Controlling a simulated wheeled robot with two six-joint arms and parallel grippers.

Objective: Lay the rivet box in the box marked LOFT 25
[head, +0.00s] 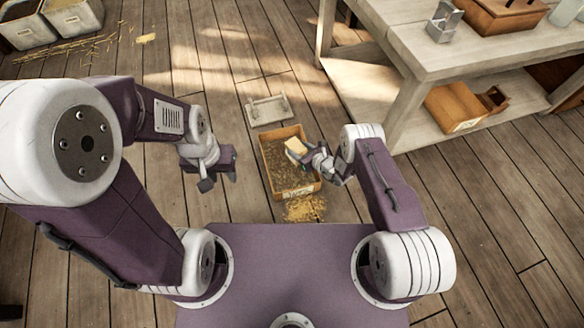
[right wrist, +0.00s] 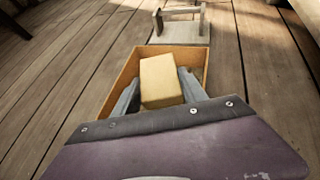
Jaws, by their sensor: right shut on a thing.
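The rivet box (head: 296,147) is a small tan-yellow block. My right gripper (head: 299,155) is shut on it, over the open wooden box (head: 270,171). In the right wrist view the rivet box (right wrist: 161,81) sits tilted between the two fingers (right wrist: 158,92), with the wooden box (right wrist: 120,87) around it in the picture. I cannot tell whether the rivet box touches the bottom. The wooden box stands on the floor with dark brown contents and a label on its near side, too small to read. My left gripper (head: 219,182) is open and empty, left of the wooden box.
A grey board with a handle (head: 267,111) lies just beyond the wooden box. Yellow shavings (head: 305,208) lie before it. A workbench (head: 425,58) stands at the right, with a labelled wooden box (head: 455,106) on its lower shelf. Grey bins (head: 28,33) stand far left.

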